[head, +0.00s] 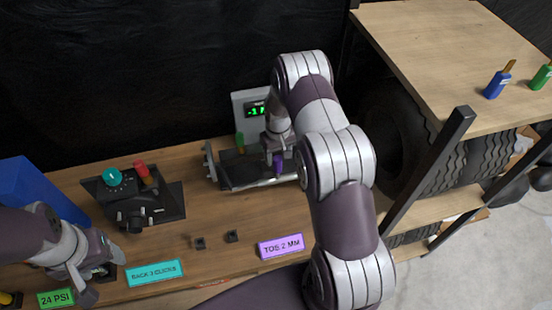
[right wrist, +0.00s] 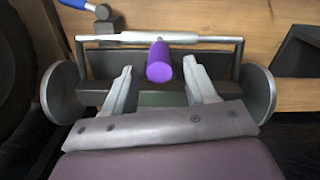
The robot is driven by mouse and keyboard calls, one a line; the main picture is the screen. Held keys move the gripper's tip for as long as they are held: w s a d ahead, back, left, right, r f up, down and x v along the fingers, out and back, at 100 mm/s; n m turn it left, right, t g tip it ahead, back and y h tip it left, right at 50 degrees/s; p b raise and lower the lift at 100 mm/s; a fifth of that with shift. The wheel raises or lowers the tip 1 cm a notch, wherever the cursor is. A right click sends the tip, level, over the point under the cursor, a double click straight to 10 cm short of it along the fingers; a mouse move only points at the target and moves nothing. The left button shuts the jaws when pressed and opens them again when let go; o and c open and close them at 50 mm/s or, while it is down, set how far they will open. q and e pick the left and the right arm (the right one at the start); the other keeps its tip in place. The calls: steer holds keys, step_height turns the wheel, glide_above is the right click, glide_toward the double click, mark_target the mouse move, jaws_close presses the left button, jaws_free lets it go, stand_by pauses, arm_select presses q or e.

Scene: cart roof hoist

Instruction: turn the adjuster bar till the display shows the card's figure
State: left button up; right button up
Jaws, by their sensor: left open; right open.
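The purple adjuster bar (head: 278,164) stands at the toe rig (head: 226,176) on the bench. In the right wrist view the bar's purple end (right wrist: 160,62) lies between my right gripper's fingers (right wrist: 158,78), with a gap on each side. My right gripper (head: 279,148) is open over the bar in the head view. The display (head: 257,109) behind shows green characters, partly hidden by my right arm; I read about ".1 M". The purple card (head: 282,246) reads "TOE 2 MM". My left gripper (head: 98,281) is open at the lower left, away from the rig.
A black device with a teal knob (head: 112,176) and a red knob (head: 142,170) stands left of the rig. A teal card (head: 154,273) reads "BACK 3 CLICKS"; a green card (head: 56,298) reads "24 PSI". Tyres (head: 455,160) and a wooden-topped cart (head: 430,45) are at right.

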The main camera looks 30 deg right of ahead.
mark_target(278, 164)
step_height(278, 164, down, 4)
steer(key=shift+w+d+f+p, duration=0.1)
steer(key=shift+p, duration=0.35)
arm_select(q)
steer(key=shift+r, duration=0.75)
arm_select(e)
steer(key=shift+f, duration=0.35)
